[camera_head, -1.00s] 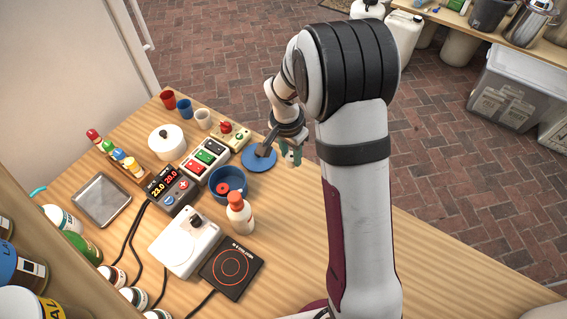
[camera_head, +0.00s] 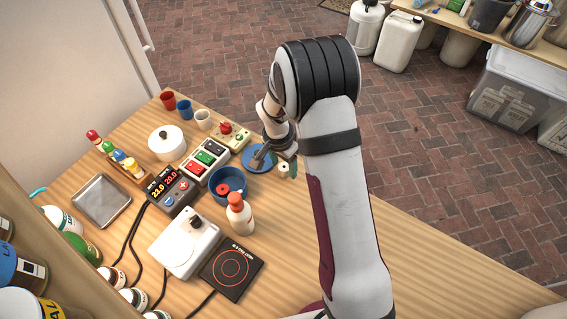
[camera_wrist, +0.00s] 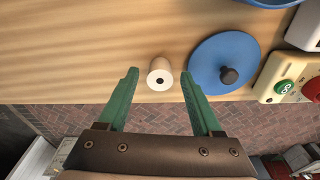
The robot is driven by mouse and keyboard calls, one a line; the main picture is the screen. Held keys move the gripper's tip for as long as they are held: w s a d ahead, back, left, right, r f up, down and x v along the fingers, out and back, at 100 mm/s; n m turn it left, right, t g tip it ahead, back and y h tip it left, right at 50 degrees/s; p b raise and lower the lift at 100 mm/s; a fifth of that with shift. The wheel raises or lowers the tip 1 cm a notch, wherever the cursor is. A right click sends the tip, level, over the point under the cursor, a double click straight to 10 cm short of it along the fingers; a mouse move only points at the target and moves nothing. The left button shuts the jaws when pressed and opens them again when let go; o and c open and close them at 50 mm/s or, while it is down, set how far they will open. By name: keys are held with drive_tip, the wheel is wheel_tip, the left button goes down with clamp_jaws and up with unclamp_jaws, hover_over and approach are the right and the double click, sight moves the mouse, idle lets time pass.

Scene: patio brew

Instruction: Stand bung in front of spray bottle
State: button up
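The bung, a small cream piece with a dark hole in its top, stands on the wooden table in the wrist view (camera_wrist: 158,66); it also shows in the head view (camera_head: 284,172). My gripper (camera_wrist: 160,73) is open, with its green fingertips on either side of the bung and gaps showing to both. In the head view my gripper (camera_head: 282,164) is partly hidden by my arm. The spray bottle, white with an orange-red top (camera_head: 239,216), stands upright left of and nearer than the bung, beside a blue pot (camera_head: 226,196).
A blue lid with a dark knob (camera_wrist: 210,67) lies close beside the bung. A button box (camera_head: 204,160), a white device (camera_head: 183,252) and a black hot plate (camera_head: 245,260) stand around the bottle. The wooden table right of the bottle is clear.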

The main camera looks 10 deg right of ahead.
drive_tip(key=s+r, duration=0.2)
drive_tip(key=r, duration=0.6)
drive_tip(key=s+r, duration=0.3)
drive_tip(key=r, duration=0.4)
drive_tip(key=s+a+r+n+y, duration=0.1)
drive_tip(key=s+r+n, duration=0.1)
drive_tip(key=s, duration=1)
drive_tip(key=s+a+r+n+g+y, duration=0.1)
drive_tip(key=s+a+r+n+y, duration=0.1)
drive_tip(key=s, duration=1)
drive_tip(key=shift+r+n, duration=0.4)
drive_tip(key=shift+r, duration=0.15)
